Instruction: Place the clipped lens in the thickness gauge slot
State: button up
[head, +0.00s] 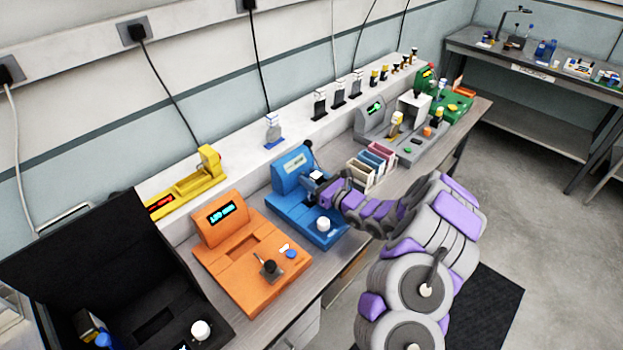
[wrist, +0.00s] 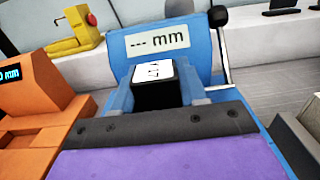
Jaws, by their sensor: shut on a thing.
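The thickness gauge is the blue instrument (head: 300,205) in the middle of the bench. In the wrist view its display (wrist: 158,40) reads "--- mm". My gripper (head: 322,181) is shut on the clip (head: 316,175), a dark block with a white labelled top. The clip shows at the centre of the wrist view (wrist: 155,88), just in front of the display and over the gauge. The lens itself is hidden below the clip, and so is the slot. I cannot tell whether the lens is inside the slot or above it.
An orange instrument (head: 250,262) stands left of the gauge, with a yellow one (head: 187,186) behind it. A black lever (wrist: 218,18) rises at the gauge's back right. Several upright coloured holders (head: 372,160) stand close on the right. A white knob (head: 323,224) is at the gauge's front.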

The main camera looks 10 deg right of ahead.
jog(key=o, duration=1.3)
jog(key=shift+c, duration=0.2)
